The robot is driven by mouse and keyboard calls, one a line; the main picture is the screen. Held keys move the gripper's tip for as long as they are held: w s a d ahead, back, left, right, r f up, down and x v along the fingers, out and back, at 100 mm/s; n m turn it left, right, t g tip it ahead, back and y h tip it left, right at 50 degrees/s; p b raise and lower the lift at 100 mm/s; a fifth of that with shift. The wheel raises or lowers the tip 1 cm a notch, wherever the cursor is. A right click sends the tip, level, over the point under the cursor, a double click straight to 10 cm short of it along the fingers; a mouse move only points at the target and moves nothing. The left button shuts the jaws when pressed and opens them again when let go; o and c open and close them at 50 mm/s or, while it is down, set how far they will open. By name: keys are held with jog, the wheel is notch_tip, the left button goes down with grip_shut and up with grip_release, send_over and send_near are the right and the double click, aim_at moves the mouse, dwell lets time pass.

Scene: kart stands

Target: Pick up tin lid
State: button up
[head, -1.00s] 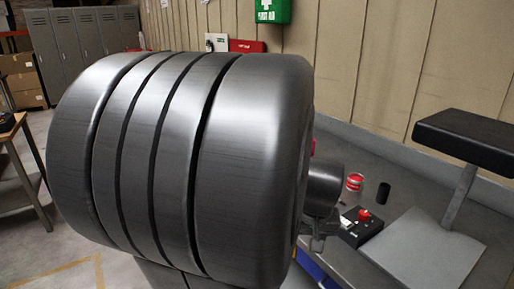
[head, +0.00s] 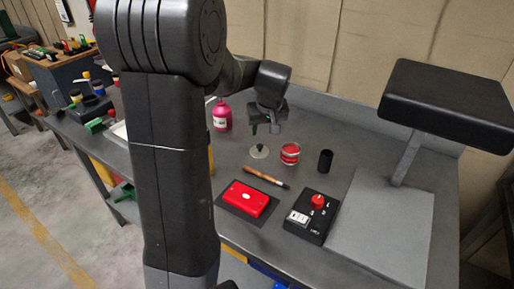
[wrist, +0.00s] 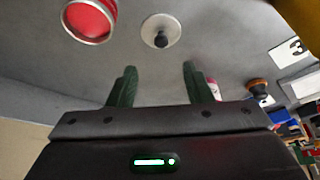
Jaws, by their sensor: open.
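The tin lid (head: 259,153) is a small pale disc with a dark knob, lying on the grey bench beside a red tin (head: 290,153). In the wrist view the lid (wrist: 172,27) is near the top middle, beyond the fingertips, and the red tin (wrist: 90,17) is to its left. My gripper (head: 264,129) hangs above the lid, apart from it. In the wrist view its two green fingers (wrist: 158,70) are spread with nothing between them.
A pink bottle (head: 222,117) stands left of the lid and a black cylinder (head: 325,160) right of the tin. A brush (head: 266,177), a red case (head: 247,198) and a black switch box (head: 311,216) lie in front. A padded stand (head: 450,105) rises at right.

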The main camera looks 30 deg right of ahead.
aim_at(260, 145)
jog(key=p+x, duration=0.1)
jog(key=x, duration=0.9)
jog(key=shift+a+f, duration=0.1)
jog(key=shift+a, duration=0.05)
grip_shut()
